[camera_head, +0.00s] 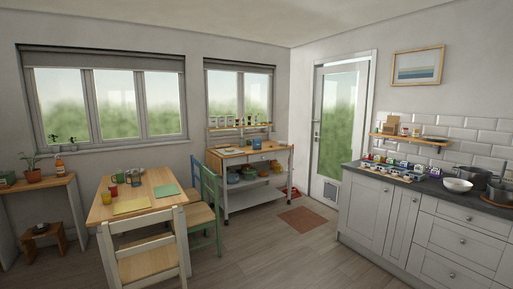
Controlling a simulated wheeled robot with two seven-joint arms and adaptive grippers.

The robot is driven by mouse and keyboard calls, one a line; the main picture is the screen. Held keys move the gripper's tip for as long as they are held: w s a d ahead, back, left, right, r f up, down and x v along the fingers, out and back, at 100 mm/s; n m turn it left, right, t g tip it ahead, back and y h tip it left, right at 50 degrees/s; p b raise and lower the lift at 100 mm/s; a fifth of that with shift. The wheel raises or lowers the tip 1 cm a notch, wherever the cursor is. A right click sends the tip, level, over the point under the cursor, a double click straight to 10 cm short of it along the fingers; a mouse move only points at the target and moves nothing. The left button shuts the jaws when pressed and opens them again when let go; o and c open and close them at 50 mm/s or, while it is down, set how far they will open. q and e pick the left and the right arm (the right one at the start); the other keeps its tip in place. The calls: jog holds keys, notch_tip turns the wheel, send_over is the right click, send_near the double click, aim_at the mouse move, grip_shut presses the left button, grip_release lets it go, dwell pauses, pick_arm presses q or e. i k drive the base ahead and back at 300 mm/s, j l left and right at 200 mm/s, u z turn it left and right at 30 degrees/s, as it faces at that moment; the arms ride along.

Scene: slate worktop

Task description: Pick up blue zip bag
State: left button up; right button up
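I cannot pick out a blue zip bag for sure at this size. A row of several small coloured items (397,165), some of them bluish, stands near the left end of the slate worktop (440,183). A small blue thing (256,144) also lies on top of the wooden trolley, too small to name. Neither of my grippers is in view.
A white bowl (458,185) and pots (474,177) stand on the worktop's right. White cabinets (369,211) are below. A dining table (150,191) with chairs (206,205) and the trolley (225,152) stand left. A doormat (302,219) lies on otherwise open floor.

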aim_at(256, 142)
jog(key=i+z, duration=0.1)
jog(key=i, duration=5.35)
